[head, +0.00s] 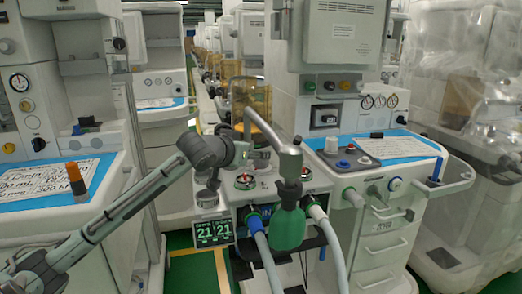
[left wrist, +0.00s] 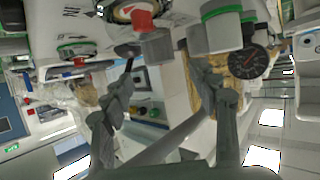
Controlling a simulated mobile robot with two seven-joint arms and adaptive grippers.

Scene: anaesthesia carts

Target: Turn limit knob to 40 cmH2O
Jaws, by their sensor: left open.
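My left gripper (head: 260,157) reaches in from the left in the head view, above the breathing block (head: 318,180) of the middle cart. In the left wrist view its two fingers (left wrist: 163,68) are spread, with nothing held between them. A grey cylindrical part (left wrist: 156,47) shows just beyond the gap, apparently apart from the fingers. A larger grey cylinder with a green ring (left wrist: 222,32) is beside it. A short grey knob-like part (head: 207,198) stands at the block's left in the head view. I cannot tell which is the limit knob, and no scale is readable. My right gripper is out of view.
A metal elbow pipe (head: 288,148) and green bag (head: 287,228) are close right of the gripper. Blue (head: 266,262) and white (head: 333,245) hoses hang below. A green-lit display (head: 213,233) reads 21. A black gauge (left wrist: 248,61) is near the right finger in the wrist view.

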